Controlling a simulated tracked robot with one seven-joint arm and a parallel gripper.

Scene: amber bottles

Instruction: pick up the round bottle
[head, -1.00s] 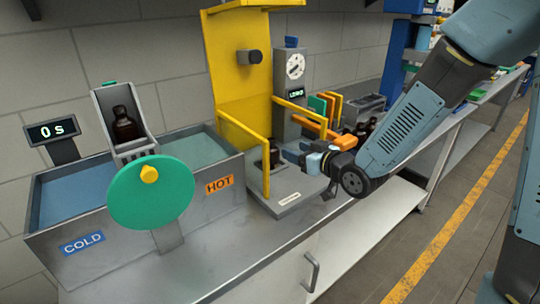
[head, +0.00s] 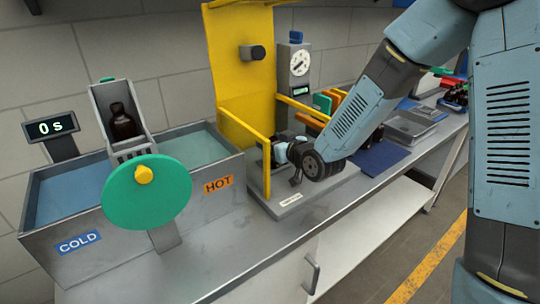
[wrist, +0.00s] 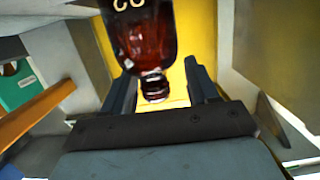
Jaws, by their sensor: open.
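In the wrist view an amber glass bottle (wrist: 145,35) with pale markings shows between the two fingers of my gripper (wrist: 160,72). Its ringed neck points toward the palm, and the fingers stand apart on either side of it. In the head view my gripper (head: 277,152) is inside the yellow-framed station, low over its grey base; my wrist hides the bottle there. Another dark amber bottle (head: 122,122) rests in the tilted metal holder above the baths. I cannot tell from its shape which bottle is the round one.
The yellow frame (head: 240,80) and its rails stand close around my gripper. A dial gauge (head: 299,62) is behind. The cold and hot baths (head: 75,189) with the green disc (head: 146,195) are left. A blue mat (head: 380,157) and grey tray (head: 410,126) lie right.

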